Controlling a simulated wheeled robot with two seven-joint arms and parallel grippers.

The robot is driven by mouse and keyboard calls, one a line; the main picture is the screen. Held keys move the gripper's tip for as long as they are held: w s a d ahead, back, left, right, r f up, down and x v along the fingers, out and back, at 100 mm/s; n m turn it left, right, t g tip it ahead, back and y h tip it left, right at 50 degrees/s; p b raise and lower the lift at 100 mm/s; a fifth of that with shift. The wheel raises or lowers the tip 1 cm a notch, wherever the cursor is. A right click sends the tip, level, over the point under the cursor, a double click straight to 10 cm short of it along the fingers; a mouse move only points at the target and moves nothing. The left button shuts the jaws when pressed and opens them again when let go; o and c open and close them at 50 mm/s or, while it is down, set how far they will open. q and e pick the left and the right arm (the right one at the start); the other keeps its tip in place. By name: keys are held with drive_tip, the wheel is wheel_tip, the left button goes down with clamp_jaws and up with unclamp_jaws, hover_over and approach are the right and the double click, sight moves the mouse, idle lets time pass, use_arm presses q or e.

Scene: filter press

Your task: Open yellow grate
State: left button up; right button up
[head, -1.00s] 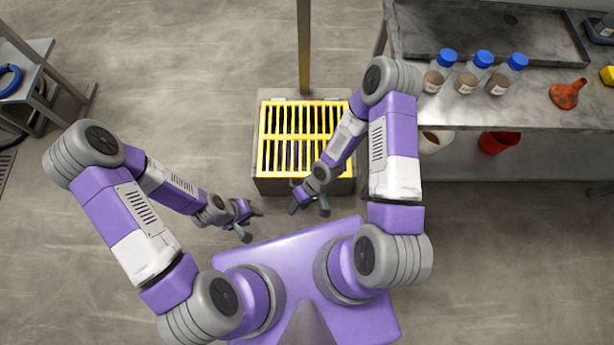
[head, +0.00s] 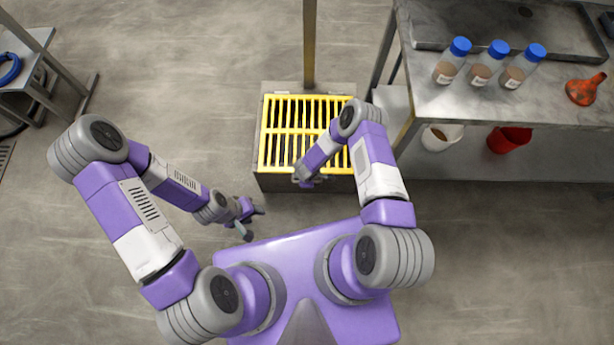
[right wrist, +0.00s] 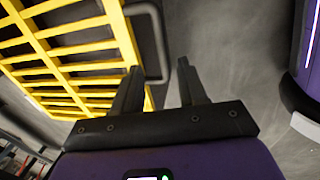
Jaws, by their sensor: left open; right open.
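The yellow grate (head: 290,132) lies flat over a dark grey box on the floor, ahead of my base in the head view. In the right wrist view, the grate (right wrist: 75,50) fills the upper left, and a grey bent bar like a handle (right wrist: 163,45) stands at its edge. My right gripper (right wrist: 160,80) is open and empty, its fingertips close to that bar; I cannot tell whether they touch it. In the head view it is at the grate's front edge, its fingers mostly hidden. My left gripper (head: 254,223) is open and empty, left of and nearer than the box.
A metal post (head: 309,45) rises behind the box. At the right, a workbench (head: 455,105) carries bottles with blue caps (head: 498,48) and an orange funnel (head: 583,92). A red bucket (head: 509,140) is below it. The floor left of the box is clear.

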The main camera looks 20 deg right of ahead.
drive_tip(key=f+b, duration=0.1)
drive_tip(key=f, duration=0.3)
drive_tip(key=w+f+b, duration=0.1)
drive_tip(key=f, duration=0.1)
drive_tip(key=shift+d+f+b, duration=0.15)
drive_tip(key=shift+b, duration=0.15)
clamp_jaws()
